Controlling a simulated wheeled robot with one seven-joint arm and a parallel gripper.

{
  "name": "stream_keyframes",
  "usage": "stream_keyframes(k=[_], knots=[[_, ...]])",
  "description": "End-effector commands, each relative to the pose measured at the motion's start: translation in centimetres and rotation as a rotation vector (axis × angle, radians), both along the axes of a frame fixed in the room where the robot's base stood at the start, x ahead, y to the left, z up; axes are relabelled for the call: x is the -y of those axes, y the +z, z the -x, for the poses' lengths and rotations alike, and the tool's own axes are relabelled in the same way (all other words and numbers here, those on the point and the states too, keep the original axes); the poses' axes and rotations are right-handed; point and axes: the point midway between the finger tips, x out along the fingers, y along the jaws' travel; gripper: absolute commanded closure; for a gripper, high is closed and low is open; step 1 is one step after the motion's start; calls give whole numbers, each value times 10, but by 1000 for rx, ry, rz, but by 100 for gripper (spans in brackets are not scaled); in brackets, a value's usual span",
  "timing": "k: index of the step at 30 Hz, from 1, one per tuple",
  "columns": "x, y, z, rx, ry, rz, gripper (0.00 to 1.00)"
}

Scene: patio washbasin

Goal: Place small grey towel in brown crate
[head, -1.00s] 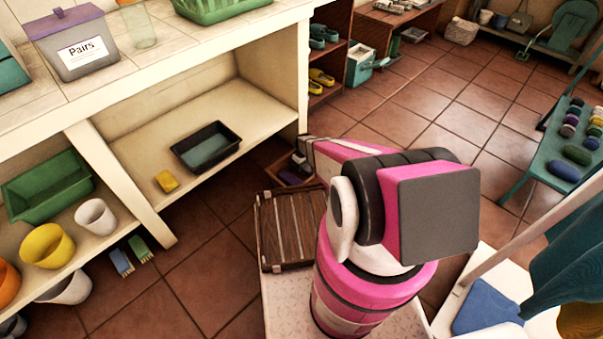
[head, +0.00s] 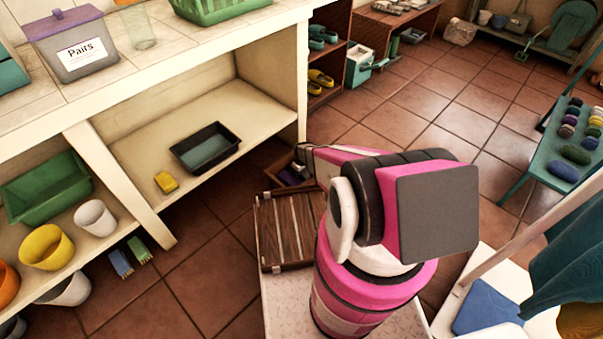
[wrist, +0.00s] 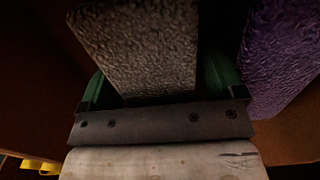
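The small grey towel (wrist: 140,45) is a thick, rough grey block in the wrist view. It lies between the two green fingers of my gripper (wrist: 160,85), covers part of the left finger, and runs close to the right one. Whether the fingers press on it I cannot tell. A purple towel (wrist: 280,60) is just right of the right finger. Brown walls surround them. In the head view the brown crate (head: 272,170) stands on the floor at the end of the shelf unit, with grey and purple items inside.
A dark slatted wooden piece (head: 284,235) lies in front of the crate. The shelf unit (head: 303,80) rises at left, holding a black tray (head: 205,148). A teal bench (head: 560,150) with rolled towels stands right. Tiled floor (head: 430,110) is clear between.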

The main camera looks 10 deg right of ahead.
Motion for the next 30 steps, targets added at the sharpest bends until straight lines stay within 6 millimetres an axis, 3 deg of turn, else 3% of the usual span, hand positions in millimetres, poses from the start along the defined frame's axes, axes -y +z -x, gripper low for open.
stream_keyframes(k=[11, 30], knots=[[0, 2, -1, 3, -2, -2, 11], [0, 111, 1, 2, -1, -1, 11]])
